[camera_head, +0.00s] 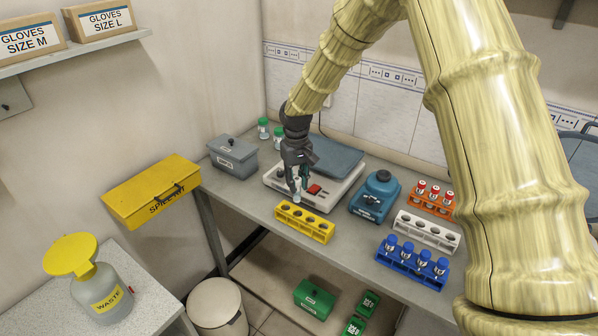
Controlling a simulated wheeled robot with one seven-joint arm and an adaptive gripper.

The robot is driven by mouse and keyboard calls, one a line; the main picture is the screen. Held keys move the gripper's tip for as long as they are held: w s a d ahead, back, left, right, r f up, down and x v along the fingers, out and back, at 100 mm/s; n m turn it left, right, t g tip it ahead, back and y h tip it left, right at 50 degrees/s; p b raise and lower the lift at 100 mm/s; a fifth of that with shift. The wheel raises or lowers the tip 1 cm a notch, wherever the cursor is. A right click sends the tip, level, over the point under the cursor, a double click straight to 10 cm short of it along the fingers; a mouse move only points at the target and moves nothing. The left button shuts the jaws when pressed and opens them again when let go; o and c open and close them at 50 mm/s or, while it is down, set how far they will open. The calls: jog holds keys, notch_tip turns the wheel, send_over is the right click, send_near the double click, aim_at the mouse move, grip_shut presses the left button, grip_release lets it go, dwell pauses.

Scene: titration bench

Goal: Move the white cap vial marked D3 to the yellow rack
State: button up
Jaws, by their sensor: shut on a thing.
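My gripper (297,188) is shut on a small pale vial (297,196), held upright just above the back left part of the yellow rack (304,234). The vial's cap is mostly hidden between the fingers, and its marking is too small to read. The yellow rack stands near the bench's front edge, and its visible holes look empty. I cannot tell whether the vial's lower end touches the rack.
A hotplate-like device with a red part (314,189) sits close behind the rack. A blue device (376,196) stands right of it. An orange rack (431,206) holds red-capped vials, a white rack (427,233) looks empty, and a blue rack (410,270) holds blue-capped vials.

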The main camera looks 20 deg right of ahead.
aim_at(298, 201)
jog(key=shift+w+d+f, duration=0.15)
jog(key=shift+w+d, duration=0.1)
jog(key=shift+f+b, duration=1.75)
jog(key=shift+f, duration=0.4)
jog(key=shift+s+a+f, duration=0.1)
jog(key=shift+s, duration=0.05)
jog(key=shift+f+b, duration=0.35)
jog(key=shift+f, duration=1.85)
jog(key=o, duration=1)
jog(key=shift+c, duration=0.2)
jog(key=shift+r, duration=0.1)
